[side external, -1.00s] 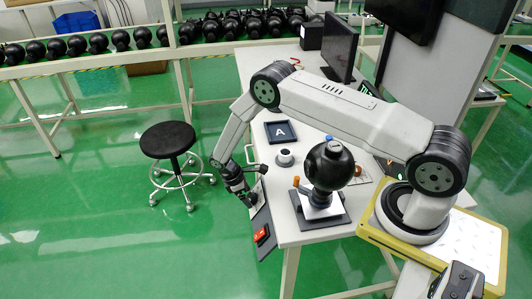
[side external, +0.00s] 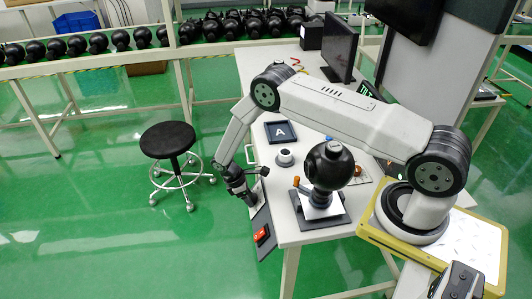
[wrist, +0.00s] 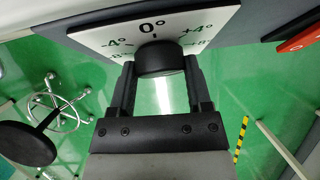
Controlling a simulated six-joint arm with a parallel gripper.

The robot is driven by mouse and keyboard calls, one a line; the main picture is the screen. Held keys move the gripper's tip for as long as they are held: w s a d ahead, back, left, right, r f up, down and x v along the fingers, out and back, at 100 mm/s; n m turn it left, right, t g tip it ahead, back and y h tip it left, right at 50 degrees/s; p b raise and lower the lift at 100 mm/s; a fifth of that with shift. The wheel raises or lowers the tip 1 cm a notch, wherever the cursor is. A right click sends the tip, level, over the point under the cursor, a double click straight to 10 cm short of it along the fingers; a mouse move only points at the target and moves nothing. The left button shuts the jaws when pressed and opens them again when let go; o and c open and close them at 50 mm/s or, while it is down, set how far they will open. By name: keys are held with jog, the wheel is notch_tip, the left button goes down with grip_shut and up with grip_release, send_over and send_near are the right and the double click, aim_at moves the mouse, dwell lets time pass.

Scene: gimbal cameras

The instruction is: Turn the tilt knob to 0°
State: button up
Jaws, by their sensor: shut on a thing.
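The tilt knob (wrist: 160,58) is a black round knob on a white dial plate (wrist: 205,22) marked 0°, -4°, +4° and further values at the sides. In the wrist view my gripper (wrist: 160,75) has one finger on each side of the knob and is shut on it. The 0° mark stands straight above the knob. The knob's pointer is hidden, so I cannot tell its setting. In the side view my gripper (side external: 249,199) is at the panel (side external: 262,225) on the table's front edge, and the knob is hidden there.
A red switch (side external: 261,236) sits on the same panel, beside the dial. A black ball camera (side external: 330,166) stands on the table on a white mount. A small round cup-like part (side external: 285,158) and a tray marked A (side external: 281,132) lie behind. A stool (side external: 168,140) stands left.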

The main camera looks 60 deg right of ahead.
jog(key=n+g+y, duration=0.1)
jog(key=n+g, duration=0.1)
jog(key=n, duration=0.1)
jog(key=shift+w+y, duration=0.15)
jog(key=shift+y, duration=0.15)
jog(key=shift+w+f+n+g+y, duration=0.1)
jog(key=shift+n+g+y, duration=0.3)
jog(key=shift+n+g, duration=0.95)
jog(key=shift+n, duration=0.35)
jog(key=o, duration=1.3)
jog(key=shift+d, duration=0.1)
